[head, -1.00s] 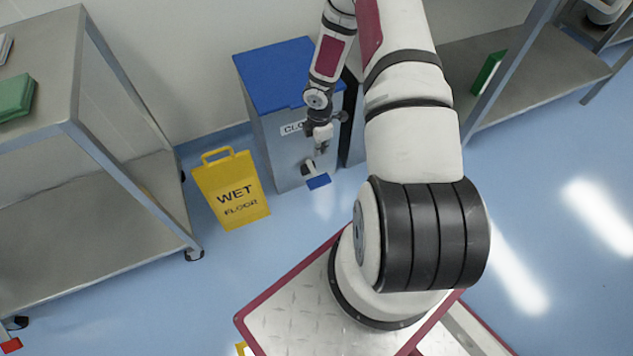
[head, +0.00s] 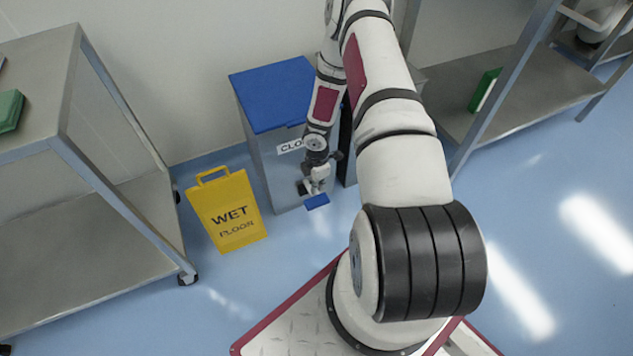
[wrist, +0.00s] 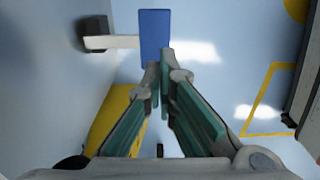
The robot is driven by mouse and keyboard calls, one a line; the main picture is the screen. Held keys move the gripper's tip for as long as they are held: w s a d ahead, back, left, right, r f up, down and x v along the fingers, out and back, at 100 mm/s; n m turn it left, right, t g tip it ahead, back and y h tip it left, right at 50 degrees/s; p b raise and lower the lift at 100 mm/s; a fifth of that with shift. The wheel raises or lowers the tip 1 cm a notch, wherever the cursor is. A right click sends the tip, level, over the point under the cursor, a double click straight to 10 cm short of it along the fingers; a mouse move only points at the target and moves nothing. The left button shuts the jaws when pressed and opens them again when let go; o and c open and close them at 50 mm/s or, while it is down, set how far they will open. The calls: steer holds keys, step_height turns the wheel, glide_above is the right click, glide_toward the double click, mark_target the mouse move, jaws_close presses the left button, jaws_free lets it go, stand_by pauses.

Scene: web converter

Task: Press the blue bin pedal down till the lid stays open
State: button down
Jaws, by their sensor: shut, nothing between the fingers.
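The grey bin (head: 285,165) stands against the wall with its blue lid (head: 272,92) lying flat and closed on top. Its blue pedal (head: 317,202) sticks out low at the front, near the floor. My gripper (head: 314,188) points down just above or at the pedal in the head view. In the wrist view, the pedal (wrist: 155,38) lies just beyond my fingertips (wrist: 160,75), which are together with nothing between them. I cannot tell whether the fingertips touch the pedal. My arm hides the bin's right part.
A yellow wet floor sign (head: 227,212) stands left of the bin. A steel shelf table (head: 75,235) is at the left and another shelf (head: 535,80) at the right. The blue floor (head: 300,245) in front of the pedal is clear.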

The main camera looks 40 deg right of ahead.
mark_target(318, 205)
step_height(318, 205, down, 8)
steer(key=b, duration=0.3)
steer(key=shift+r, duration=0.1)
stand_by(0.3)
steer(key=shift+s+f, duration=0.1)
steer(key=shift+f, duration=0.3)
steer(key=shift+f+b, duration=0.1)
steer(key=shift+b, duration=0.2)
steer(key=shift+s+a+f+b, duration=0.1)
steer(key=shift+s+f+b, duration=0.1)
steer(key=shift+f+b, duration=0.45)
steer(key=shift+s+f+b, duration=0.15)
steer(key=shift+f+b, duration=0.3)
steer(key=shift+f, duration=0.4)
steer(key=shift+w+f+b, duration=0.2)
steer(key=shift+f+b, duration=0.6)
steer(key=shift+f, duration=0.4)
